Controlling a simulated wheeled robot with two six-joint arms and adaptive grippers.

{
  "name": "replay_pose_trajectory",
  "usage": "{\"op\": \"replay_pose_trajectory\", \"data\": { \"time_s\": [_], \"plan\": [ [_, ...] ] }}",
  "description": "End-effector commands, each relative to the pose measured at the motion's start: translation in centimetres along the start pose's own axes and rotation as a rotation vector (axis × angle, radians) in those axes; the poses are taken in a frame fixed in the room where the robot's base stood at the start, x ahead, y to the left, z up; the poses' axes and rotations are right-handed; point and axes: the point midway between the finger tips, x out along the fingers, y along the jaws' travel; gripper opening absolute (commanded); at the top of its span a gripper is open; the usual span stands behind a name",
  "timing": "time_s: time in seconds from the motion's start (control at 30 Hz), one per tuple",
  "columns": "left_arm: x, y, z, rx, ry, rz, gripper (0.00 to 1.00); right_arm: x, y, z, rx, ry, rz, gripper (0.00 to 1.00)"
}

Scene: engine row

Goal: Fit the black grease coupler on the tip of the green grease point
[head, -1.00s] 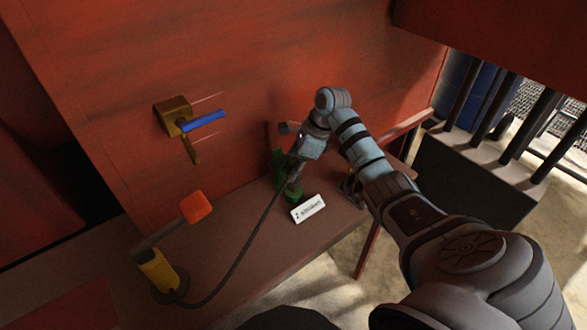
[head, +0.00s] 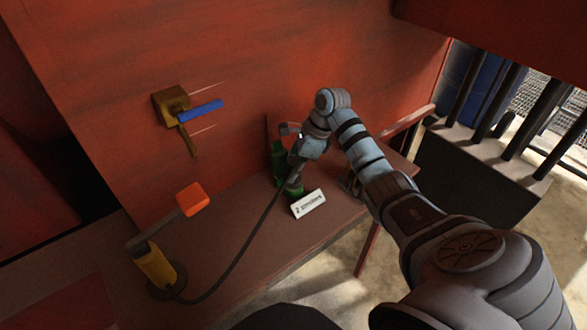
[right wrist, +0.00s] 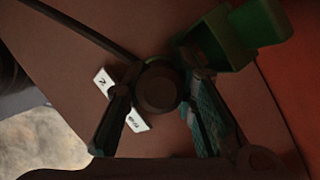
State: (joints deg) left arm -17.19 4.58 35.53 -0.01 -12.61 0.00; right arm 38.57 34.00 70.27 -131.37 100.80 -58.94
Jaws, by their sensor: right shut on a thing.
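My right gripper (head: 295,179) is shut on the black grease coupler, low over the bench. In the right wrist view the coupler (right wrist: 158,88) is a dark round piece between the two fingers (right wrist: 160,115). A black hose runs from it. A green fitting (head: 294,191), which looks like the green grease point, shows directly below the gripper in the head view. Its tip is hidden, so I cannot tell whether the coupler is on it. My left gripper is not in view.
A white label plate (head: 309,203) lies beside the green fitting. A taller green part (head: 279,160) stands close behind. The hose (head: 240,248) leads to a yellow grease pump (head: 156,267) with an orange-ended lever. A brass valve with a blue handle (head: 201,110) is on the red wall.

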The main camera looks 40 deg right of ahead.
Motion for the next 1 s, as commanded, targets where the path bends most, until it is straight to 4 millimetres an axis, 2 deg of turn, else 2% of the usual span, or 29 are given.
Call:
{"op": "replay_pose_trajectory", "data": {
  "time_s": [0.13,0.17,0.3,0.57,0.67,0.77,1.0],
  "plan": [
    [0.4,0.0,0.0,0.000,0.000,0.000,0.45,0.4,0.0,-0.2,0.000,-0.001,0.000,0.00],
    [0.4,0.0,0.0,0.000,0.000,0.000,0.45,0.4,0.0,-0.2,0.000,-0.001,0.000,0.26],
    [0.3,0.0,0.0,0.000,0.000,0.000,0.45,0.3,0.0,-0.1,0.000,0.000,0.000,0.48],
    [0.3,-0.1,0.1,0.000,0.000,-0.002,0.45,0.3,0.0,-0.2,0.000,0.000,0.001,0.48],
    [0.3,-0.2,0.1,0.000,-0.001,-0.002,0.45,-0.2,0.0,-0.2,0.000,0.000,0.000,0.48],
    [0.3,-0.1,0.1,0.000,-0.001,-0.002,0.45,-2.0,-0.1,-0.2,-0.001,0.001,-0.003,0.48],
    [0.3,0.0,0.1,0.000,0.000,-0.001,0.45,-8.7,-0.1,-0.1,-0.001,-0.001,-0.005,0.48]
  ]
}}
